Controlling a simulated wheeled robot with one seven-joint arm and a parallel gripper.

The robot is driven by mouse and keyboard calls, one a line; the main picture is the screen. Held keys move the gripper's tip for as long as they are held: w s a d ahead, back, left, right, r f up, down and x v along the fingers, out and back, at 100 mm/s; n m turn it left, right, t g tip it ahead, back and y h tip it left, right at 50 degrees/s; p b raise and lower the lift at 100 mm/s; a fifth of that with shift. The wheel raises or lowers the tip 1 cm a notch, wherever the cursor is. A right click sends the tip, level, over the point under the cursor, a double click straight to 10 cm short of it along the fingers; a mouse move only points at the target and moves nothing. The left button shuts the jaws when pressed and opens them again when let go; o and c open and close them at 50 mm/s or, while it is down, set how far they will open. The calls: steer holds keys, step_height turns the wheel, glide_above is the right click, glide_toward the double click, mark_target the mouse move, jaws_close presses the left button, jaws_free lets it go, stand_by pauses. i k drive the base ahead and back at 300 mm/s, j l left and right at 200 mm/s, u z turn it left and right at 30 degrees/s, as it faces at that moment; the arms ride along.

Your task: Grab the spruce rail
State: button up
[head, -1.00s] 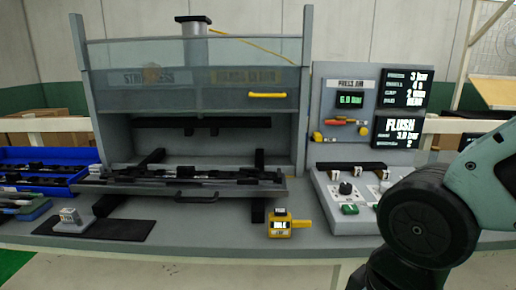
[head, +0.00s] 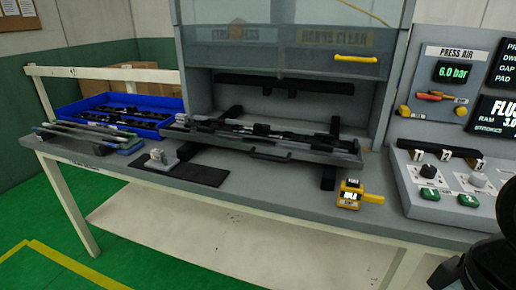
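Several long thin rails (head: 84,134) lie side by side at the left end of the bench in the head view. They look grey, with blue and green parts at their right ends. I cannot tell which of them is the spruce rail. A dark part of my arm shows at the lower right corner, far from the rails. My gripper's fingers do not show.
A blue bin (head: 150,106) of dark parts stands behind the rails. A grey press (head: 290,60) with a loaded tray (head: 345,158) fills the middle. A small grey block (head: 158,157) on a black mat (head: 205,174), a yellow device (head: 350,194) and a control panel (head: 440,195) stand nearby.

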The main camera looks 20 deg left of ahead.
mark_target(259, 131)
steer(key=i+j+z, duration=0.1)
steer(key=j, duration=0.25)
steer(key=i+j, duration=0.3)
steer(key=i+j+z, duration=0.15)
steer(key=j, duration=0.25)
steer(key=i+j, duration=0.2)
steer(key=j, duration=0.15)
steer(key=i+j+z, duration=0.15)
steer(key=j, duration=0.25)
steer(key=i+j+z, duration=0.1)
steer(key=j, duration=0.25)
steer(key=i+j, duration=0.2)
steer(key=j, duration=0.2)
steer(key=z, duration=0.05)
